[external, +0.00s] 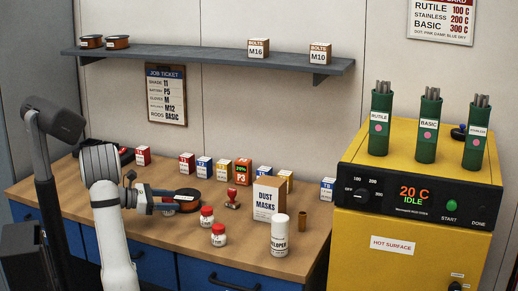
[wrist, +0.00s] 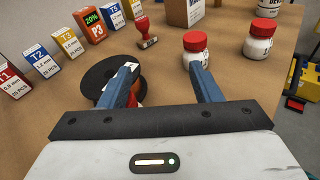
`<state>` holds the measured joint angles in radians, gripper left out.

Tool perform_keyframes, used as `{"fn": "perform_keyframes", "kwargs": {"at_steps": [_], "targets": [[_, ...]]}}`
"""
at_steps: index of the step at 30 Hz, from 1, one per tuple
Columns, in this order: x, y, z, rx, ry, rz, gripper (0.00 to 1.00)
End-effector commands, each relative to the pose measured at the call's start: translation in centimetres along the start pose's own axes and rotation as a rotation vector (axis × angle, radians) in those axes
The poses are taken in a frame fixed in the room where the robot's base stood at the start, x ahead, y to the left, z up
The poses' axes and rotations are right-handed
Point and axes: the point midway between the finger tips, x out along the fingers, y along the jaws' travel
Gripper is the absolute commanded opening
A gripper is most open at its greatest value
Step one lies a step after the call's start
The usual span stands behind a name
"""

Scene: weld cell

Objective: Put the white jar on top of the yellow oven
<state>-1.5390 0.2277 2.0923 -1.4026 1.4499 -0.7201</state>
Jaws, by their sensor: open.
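Two white jars with red lids stand on the bench: one farther back (external: 207,217) and one nearer the front (external: 219,236). In the wrist view, the first jar (wrist: 195,46) is beyond my right finger, and the second (wrist: 258,46) is farther right. A taller white cylinder (external: 279,236) marked "...ELOPER" stands to their right. The yellow oven (external: 385,245) is at the right, its display reading 20 C IDLE. My gripper (wrist: 164,78) is open and empty, low over the bench; in the external view my gripper (external: 174,204) is left of the jars.
A dark spool with an orange core (wrist: 112,82) lies by my left finger. Small labelled boxes (external: 204,167), a red stamp (external: 232,198) and a dust masks box (external: 268,199) are behind.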

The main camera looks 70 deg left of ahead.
Motion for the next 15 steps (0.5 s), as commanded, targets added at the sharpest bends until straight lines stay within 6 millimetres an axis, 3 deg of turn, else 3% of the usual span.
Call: {"fn": "perform_keyframes", "kwargs": {"at_steps": [1,3,7,15], "targets": [[-1.9,1.7,-1.5,-0.045,-0.033,0.066,0.58],[-4.2,3.5,-2.5,-0.094,-0.079,0.142,0.58],[-7.7,5.7,-4.1,-0.155,-0.153,0.237,0.58],[-5.6,3.9,-4.1,-0.124,-0.200,0.146,0.58]]}}
